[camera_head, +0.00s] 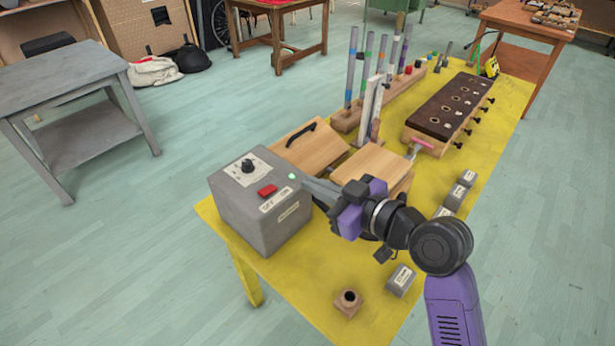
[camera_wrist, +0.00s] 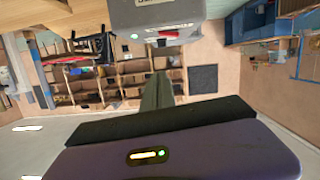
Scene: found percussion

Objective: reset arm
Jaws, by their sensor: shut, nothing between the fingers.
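My gripper (camera_head: 308,186) is shut and empty, held above the near end of the yellow table (camera_head: 340,319). Its fingers point left, with the tips close to the right side of a grey box (camera_head: 262,219). The box has a black knob, a red button and a lit green light. I cannot tell whether the tips touch it. In the wrist view, the closed fingers (camera_wrist: 157,88) point at the room, and the grey box (camera_wrist: 170,12) shows at the top. My purple arm comes in from the lower right.
Wooden boxes (camera_head: 310,152), upright tubes on a wooden base (camera_head: 345,121) and a dark-topped box (camera_head: 448,106) stand farther along the table. Small grey blocks (camera_head: 401,281) line the right edge. A small wooden block with a hole (camera_head: 348,302) sits near the front. A grey side table (camera_head: 62,72) stands left.

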